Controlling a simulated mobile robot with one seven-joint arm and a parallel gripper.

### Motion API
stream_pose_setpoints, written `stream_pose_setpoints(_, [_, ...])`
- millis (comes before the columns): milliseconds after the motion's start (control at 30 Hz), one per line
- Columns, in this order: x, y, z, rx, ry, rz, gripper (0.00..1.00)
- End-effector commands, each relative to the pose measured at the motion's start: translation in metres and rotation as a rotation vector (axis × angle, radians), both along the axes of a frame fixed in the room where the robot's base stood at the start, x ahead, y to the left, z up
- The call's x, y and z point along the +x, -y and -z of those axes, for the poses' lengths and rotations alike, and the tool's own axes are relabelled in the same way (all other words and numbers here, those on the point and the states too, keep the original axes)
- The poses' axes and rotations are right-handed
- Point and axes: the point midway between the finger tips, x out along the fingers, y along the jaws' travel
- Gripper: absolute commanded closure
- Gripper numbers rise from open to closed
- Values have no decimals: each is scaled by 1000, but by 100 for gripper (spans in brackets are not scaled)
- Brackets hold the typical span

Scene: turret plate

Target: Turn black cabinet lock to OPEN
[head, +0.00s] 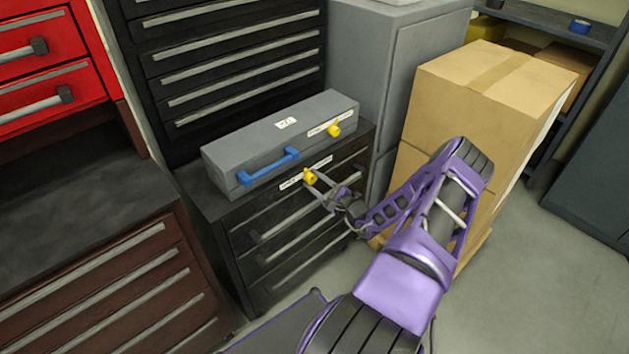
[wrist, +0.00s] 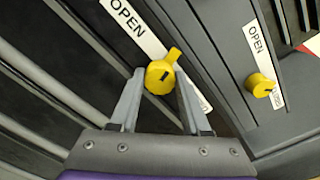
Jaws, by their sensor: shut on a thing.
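The black cabinet (head: 285,240) stands below a grey toolbox, with several drawers. Its yellow lock knob (head: 310,176) sits at the top of the front, beside a white label strip (wrist: 134,28) reading OPEN. In the head view my gripper (head: 318,183) reaches the knob from the lower right. The label's other end is partly hidden by a finger.
The grey toolbox (head: 235,142) with a blue handle (head: 268,168) lies on the cabinet; its own yellow knob (head: 334,130) also shows in the wrist view (wrist: 260,85). Cardboard boxes (head: 480,95) stand to the right. Open floor (head: 540,270) lies at the lower right.

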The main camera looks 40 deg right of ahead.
Motion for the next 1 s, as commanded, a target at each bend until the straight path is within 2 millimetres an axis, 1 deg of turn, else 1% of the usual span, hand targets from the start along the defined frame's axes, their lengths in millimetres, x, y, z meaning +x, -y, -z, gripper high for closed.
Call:
stream_pose_setpoints(200, [0, 0, 1, -191, 12, -1, 100])
stream_pose_setpoints(500, [-1, -1, 2, -384, 28, -1, 100])
stream_pose_setpoints(733, [-1, 0, 1, -460, 33, 0, 100])
stream_pose_setpoints(1000, [-1, 0, 2, -485, 36, 0, 100])
